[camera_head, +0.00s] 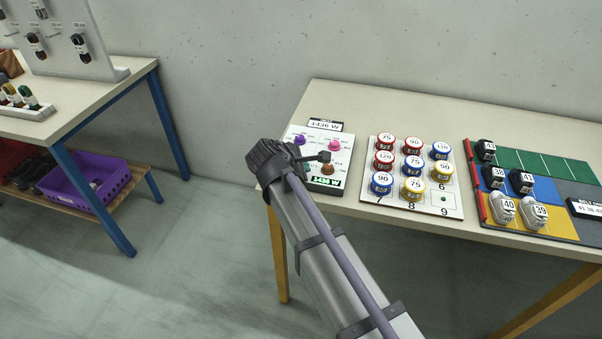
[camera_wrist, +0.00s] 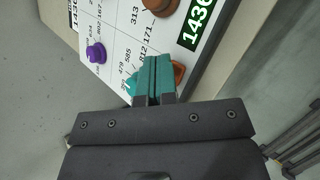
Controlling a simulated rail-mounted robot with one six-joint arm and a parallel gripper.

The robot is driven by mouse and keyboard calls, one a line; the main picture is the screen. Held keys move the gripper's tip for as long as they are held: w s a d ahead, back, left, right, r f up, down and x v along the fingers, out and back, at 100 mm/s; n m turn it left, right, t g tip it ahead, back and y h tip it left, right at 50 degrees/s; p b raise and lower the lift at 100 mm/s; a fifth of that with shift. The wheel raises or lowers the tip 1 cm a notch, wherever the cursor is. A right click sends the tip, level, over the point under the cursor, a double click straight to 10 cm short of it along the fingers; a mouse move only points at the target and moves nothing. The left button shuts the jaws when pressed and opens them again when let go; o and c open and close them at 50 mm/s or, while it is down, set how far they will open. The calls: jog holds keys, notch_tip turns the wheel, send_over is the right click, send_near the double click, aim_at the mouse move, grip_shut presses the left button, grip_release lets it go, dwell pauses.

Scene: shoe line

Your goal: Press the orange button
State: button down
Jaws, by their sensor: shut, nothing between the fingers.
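The orange button (camera_wrist: 180,72) is on the white control panel (camera_wrist: 118,22) in the wrist view, partly hidden behind my gripper's fingers. My gripper (camera_wrist: 158,65) has teal fingers shut together with nothing between them. The fingertips overlap the button's left side in the picture; I cannot tell whether they touch it. A teal button (camera_wrist: 132,84) shows just left of the fingers. In the head view the panel (camera_head: 345,137) lies at the table's left end, and my arm hides its lower left part, including the orange button.
A purple button (camera_wrist: 96,53) and a brown button (camera_wrist: 160,7) are on the same panel, beside a green display (camera_wrist: 197,22). A pink button (camera_head: 334,145) is at the panel's upper right. A board of numbered tins (camera_head: 451,208) lies to the right.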

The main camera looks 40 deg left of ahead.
jog(key=shift+r+p, duration=0.35)
jog(key=shift+r, duration=0.1)
notch_tip(320, 180, up, 6)
jog(key=p, duration=0.6)
